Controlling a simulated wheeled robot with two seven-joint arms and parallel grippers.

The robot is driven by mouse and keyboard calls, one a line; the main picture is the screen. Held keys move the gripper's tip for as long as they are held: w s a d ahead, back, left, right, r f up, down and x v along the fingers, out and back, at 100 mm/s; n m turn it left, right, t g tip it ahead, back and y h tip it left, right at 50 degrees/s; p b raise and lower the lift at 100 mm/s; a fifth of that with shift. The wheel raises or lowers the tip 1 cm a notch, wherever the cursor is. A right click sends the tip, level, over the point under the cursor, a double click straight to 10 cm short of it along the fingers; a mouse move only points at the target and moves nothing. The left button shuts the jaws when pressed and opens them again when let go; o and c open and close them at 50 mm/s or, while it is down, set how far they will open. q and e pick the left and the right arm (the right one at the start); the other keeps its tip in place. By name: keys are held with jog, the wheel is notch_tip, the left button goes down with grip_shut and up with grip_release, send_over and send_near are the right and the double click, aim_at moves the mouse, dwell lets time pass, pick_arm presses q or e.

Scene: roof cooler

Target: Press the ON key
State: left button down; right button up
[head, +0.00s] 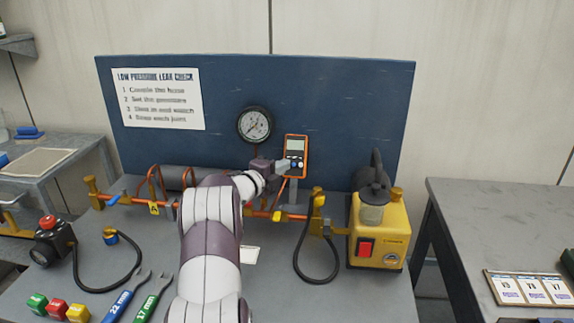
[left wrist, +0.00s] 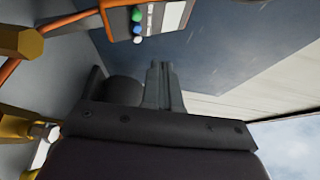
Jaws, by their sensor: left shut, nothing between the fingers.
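An orange handheld meter (head: 296,144) with a grey display is mounted upright in front of the blue board. Small round keys show below its display. In the left wrist view the meter (left wrist: 164,16) is at the top edge, turned sideways and cut off, with a green key (left wrist: 137,15), a blue key (left wrist: 137,28) and a white key (left wrist: 138,40). No ON lettering is readable. My left gripper (head: 284,166) is shut and empty, its tips close to the meter's lower left, partly covering the key area. In the left wrist view its fingertips (left wrist: 160,66) look apart from the keys. My right gripper is not in view.
A round gauge (head: 254,124) stands left of the meter. An orange pipe with yellow fittings (head: 318,200) runs below it. A yellow pump (head: 380,232) with a red switch stands at right. Wrenches (head: 128,293) and coloured blocks lie front left.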

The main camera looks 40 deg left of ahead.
pick_arm(q)
jog(key=shift+w+a+f, duration=0.35)
jog(key=shift+w+f, duration=0.05)
jog(key=shift+w, duration=0.25)
jog(key=shift+w+a+f, duration=0.4)
jog(key=shift+w, duration=0.3)
jog(key=shift+w+a+f, duration=0.35)
jog(key=shift+w+f, duration=0.05)
jog(key=shift+w, duration=0.25)
jog(key=shift+w, duration=0.1)
dwell(0.5)
jog(key=shift+w+a+f, duration=0.15)
jog(key=shift+w, duration=0.05)
jog(key=shift+w+a+f, duration=0.1)
jog(key=shift+w+f, duration=0.05)
dwell(0.6)
jog(key=shift+s+d+r, duration=0.3)
jog(key=shift+s+r, duration=0.05)
jog(key=shift+s, duration=0.15)
jog(key=shift+b, duration=0.3)
jog(key=shift+s+d+r, duration=0.35)
jog(key=shift+s+r, duration=0.05)
jog(key=shift+s, duration=0.25)
jog(key=shift+s+d+r, duration=0.35)
jog(key=shift+s+r, duration=0.05)
jog(key=shift+s, duration=0.25)
jog(key=shift+s+d+r, duration=0.35)
jog(key=shift+s+r, duration=0.05)
jog(key=shift+s, duration=0.25)
